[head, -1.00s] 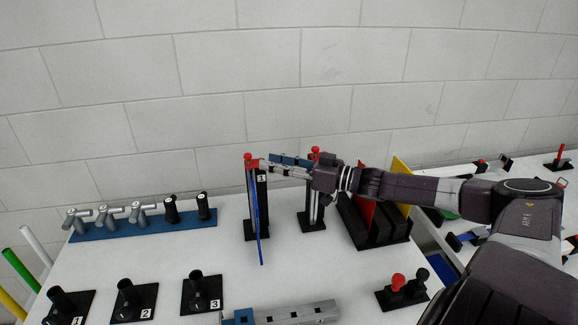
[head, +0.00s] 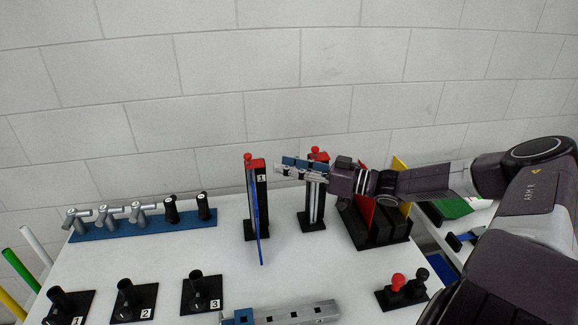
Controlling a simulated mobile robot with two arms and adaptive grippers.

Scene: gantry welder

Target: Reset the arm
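A black post labelled 1 (head: 262,205) stands mid-table with a red cap and red knob (head: 248,157) on top and a thin blue strip down its front. A second black post (head: 312,208) with a red knob (head: 315,150) stands to its right. A blue piece (head: 298,162) shows just behind my gripper; I cannot tell what it joins. My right gripper (head: 279,169) reaches in from the right at the height of the post tops, its fingertips just right of the first post's red cap and apart from it. Its finger gap is too small to judge. My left gripper is out of view.
A blue rack (head: 145,228) with several grey and black handles lies at the left. Numbered black bases (head: 128,300) stand in front. A grey rail (head: 300,313) is at the near edge. Black, red and yellow panels (head: 385,225) and a red-knobbed base (head: 398,290) are at the right.

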